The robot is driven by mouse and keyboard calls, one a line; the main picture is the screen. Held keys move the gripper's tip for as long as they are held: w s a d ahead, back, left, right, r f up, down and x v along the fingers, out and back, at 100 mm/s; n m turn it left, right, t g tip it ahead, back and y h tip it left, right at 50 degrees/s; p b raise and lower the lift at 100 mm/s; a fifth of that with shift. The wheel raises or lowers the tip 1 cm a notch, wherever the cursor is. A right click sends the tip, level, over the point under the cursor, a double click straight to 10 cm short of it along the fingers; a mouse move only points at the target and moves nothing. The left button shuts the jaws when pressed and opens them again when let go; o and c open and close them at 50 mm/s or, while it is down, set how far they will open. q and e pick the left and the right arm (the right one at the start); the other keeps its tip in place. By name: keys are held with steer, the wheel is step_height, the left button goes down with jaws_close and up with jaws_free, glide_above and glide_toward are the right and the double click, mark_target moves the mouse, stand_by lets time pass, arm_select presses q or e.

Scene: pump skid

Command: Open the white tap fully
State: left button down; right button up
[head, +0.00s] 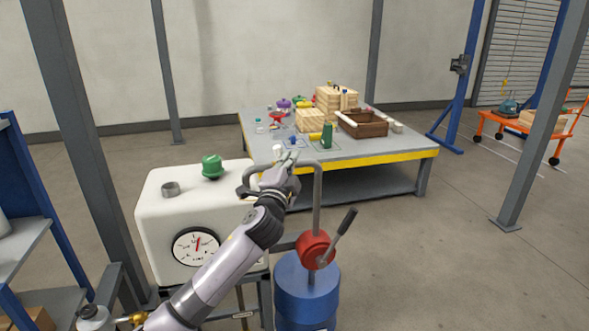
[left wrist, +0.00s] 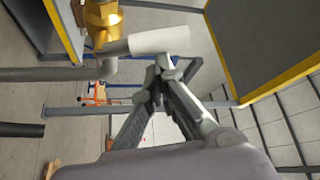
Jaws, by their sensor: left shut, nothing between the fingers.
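The white tap's handle (left wrist: 160,40) is a white cylinder on a grey lever, joined to a brass valve body (left wrist: 103,22) in the left wrist view. My left gripper (left wrist: 166,66) is shut and empty, with its fingertips just below the white handle in that picture; whether they touch it I cannot tell. In the head view my left gripper (head: 289,157) is beyond the white tank, beside the bent grey pipe, and a small white piece (head: 277,150) shows at its tips. The brass body is hidden there. My right gripper is not in view.
The white tank (head: 160,215) with a gauge (head: 196,247) and green cap (head: 212,166) stands by my left arm. A blue drum (head: 305,292) with a red pump (head: 314,248) and lever is to its right. A cluttered table (head: 390,152) stands behind. Floor at right is clear.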

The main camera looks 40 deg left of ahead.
arm_select(q)
steer(key=s+a+f, duration=0.1)
steer(key=s+a+f+p, duration=0.1)
steer(key=s+a, duration=0.1)
steer(key=shift+s+a+f, duration=0.1)
steer(key=shift+s+f, duration=0.05)
steer(key=shift+s, duration=0.15)
stand_by(0.7)
steer(key=v, duration=1.2)
stand_by(0.3)
